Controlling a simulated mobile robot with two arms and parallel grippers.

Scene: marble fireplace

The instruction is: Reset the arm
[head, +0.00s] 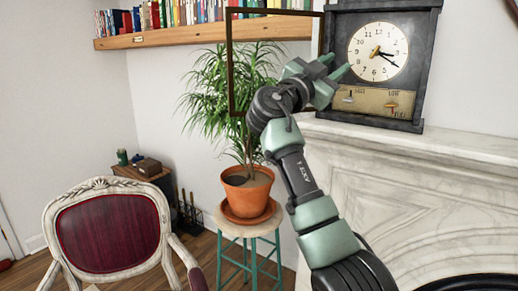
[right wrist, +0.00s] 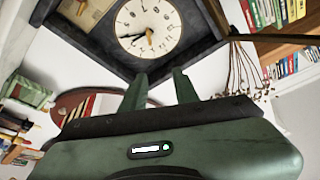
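My right arm reaches up from the bottom right of the head view. My right gripper (head: 338,65) is in front of the left edge of the dark mantel clock (head: 334,34). In the right wrist view the gripper (right wrist: 160,80) has its two green fingers apart, with nothing between them. The clock (right wrist: 158,60) shows beyond the fingertips in that view, with its white dial. I cannot tell whether the fingers touch it. My left gripper is not in view.
A thin brown see-through frame (head: 230,65) stands upright left of the gripper. Behind it are a potted plant (head: 247,192) on a green-legged stool (head: 240,231) and a bookshelf (head: 155,38). The marble mantel (head: 430,146) is on the right, a red chair (head: 108,235) at lower left.

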